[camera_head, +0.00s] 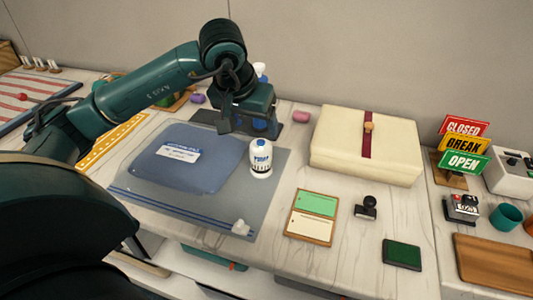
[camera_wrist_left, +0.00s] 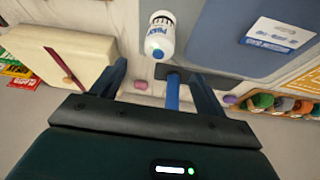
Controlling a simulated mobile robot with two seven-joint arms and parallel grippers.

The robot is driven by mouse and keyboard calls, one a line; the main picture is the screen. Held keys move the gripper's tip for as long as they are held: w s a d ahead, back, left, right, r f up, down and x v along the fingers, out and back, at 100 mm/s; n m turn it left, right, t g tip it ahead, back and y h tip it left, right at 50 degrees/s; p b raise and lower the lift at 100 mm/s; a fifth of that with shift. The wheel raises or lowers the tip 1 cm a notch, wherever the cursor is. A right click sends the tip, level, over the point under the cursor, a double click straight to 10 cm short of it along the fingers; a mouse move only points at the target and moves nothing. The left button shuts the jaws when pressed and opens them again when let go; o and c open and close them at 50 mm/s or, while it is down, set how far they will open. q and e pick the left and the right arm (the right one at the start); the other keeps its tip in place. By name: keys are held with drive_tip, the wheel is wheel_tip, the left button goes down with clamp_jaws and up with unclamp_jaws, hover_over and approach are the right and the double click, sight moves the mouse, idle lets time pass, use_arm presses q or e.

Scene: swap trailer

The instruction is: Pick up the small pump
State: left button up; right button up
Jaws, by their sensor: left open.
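My left gripper (camera_head: 246,126) is open, pointing down over the dark mat at the back of the table. In the left wrist view, a slim blue upright part (camera_wrist_left: 172,93) stands between its spread fingers, with clear gaps on both sides; I take it to be the small pump. In the head view, a white top (camera_head: 261,70) shows behind the gripper and the blue lower part is mostly hidden by it. A white bottle (camera_head: 261,160) with a blue cap and blue lettering stands in front of the gripper; it also shows in the left wrist view (camera_wrist_left: 161,37).
A blue-grey pouch (camera_head: 195,155) lies on a grey sheet beside the bottle. A cream box (camera_head: 365,146) with a dark red strap stands to the right. A pink piece (camera_head: 301,116) lies between gripper and box. A stamp (camera_head: 366,208) and green pad (camera_head: 402,254) are in front.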

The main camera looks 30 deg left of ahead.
sight(262, 151)
use_arm(q)
drive_tip(key=p+x, duration=0.1)
drive_tip(key=x, duration=1.1)
drive_tip(key=shift+d+f, duration=0.1)
drive_tip(key=shift+f, duration=0.35)
drive_tip(key=shift+c, duration=0.5)
drive_tip(key=c, duration=1.2)
